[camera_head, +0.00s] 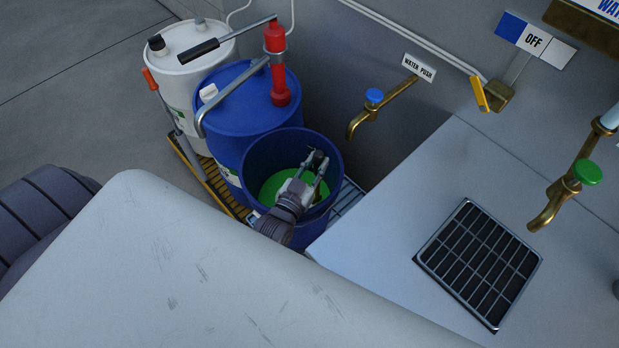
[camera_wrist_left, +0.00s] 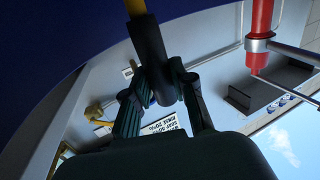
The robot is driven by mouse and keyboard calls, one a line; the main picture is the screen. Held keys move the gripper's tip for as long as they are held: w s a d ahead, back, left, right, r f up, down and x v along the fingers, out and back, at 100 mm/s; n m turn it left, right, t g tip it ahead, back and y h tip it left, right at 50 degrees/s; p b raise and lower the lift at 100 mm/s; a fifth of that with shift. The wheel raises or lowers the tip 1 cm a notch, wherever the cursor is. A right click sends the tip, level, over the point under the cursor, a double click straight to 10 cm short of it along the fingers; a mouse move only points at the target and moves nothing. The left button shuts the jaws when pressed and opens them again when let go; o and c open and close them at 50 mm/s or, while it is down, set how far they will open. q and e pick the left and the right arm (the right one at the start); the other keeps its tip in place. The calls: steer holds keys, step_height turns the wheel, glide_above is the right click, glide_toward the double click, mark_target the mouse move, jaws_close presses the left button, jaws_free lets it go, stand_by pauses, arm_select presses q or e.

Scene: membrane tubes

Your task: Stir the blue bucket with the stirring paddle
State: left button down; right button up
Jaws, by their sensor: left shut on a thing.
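The blue bucket (camera_head: 262,153) stands open in front of the blue drum, with green liquid (camera_head: 272,188) inside it. My left gripper (camera_head: 316,168) is over the bucket's mouth, near its right side. It is shut on the dark grip of the stirring paddle (camera_wrist_left: 149,50). In the left wrist view the paddle's yellow shaft runs out of the top of the picture, and my left gripper (camera_wrist_left: 160,98) has a finger on each side of the grip. The paddle's far end is hidden. My right gripper is not in view.
A blue drum (camera_head: 235,118) with a red hand pump (camera_head: 276,65) stands behind the bucket, and a white drum (camera_head: 190,60) beside it. An orange-handled tool (camera_head: 150,80) leans at their left.

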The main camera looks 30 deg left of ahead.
arm_select(q)
steer(key=w, duration=0.2)
steer(key=shift+w+d, duration=0.35)
steer(key=shift+d, duration=0.05)
steer(key=shift+r, duration=0.15)
steer(key=w+a, duration=0.2)
steer(key=shift+w+a+b, duration=0.1)
steer(key=shift+a+b, duration=0.2)
steer(key=shift+b, duration=0.05)
steer(key=shift+a, duration=0.1)
steer(key=a, duration=0.2)
steer(key=shift+a, duration=0.4)
